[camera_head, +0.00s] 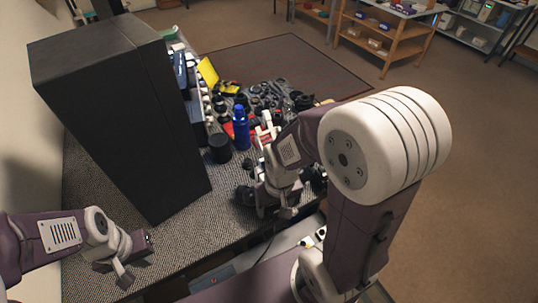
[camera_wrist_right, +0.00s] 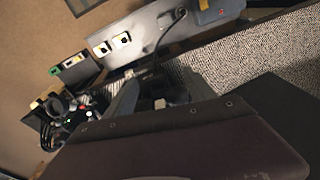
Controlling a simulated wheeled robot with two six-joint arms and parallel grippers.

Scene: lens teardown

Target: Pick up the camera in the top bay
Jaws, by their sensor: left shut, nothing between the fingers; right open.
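My right gripper (camera_head: 276,200) is low over the front of the table, with its fingers open. In the right wrist view its two grey fingers (camera_wrist_right: 158,98) reach past a dark plate, with a dark object (camera_wrist_right: 150,78) between or just beyond them; I cannot tell whether they touch it. In the head view a black, camera-like object (camera_head: 245,195) sits just left of this gripper, partly hidden. I cannot tell for sure which object is the camera, and no top bay is clearly visible. My left gripper (camera_head: 136,262) is shut and empty at the table's front left.
A tall black cabinet (camera_head: 115,110) stands on the left of the speckled table (camera_head: 190,235). A blue bottle (camera_head: 241,128), a black cylinder (camera_head: 220,148), a yellow item (camera_head: 208,73) and many small parts crowd the back. The table's front left is mostly clear.

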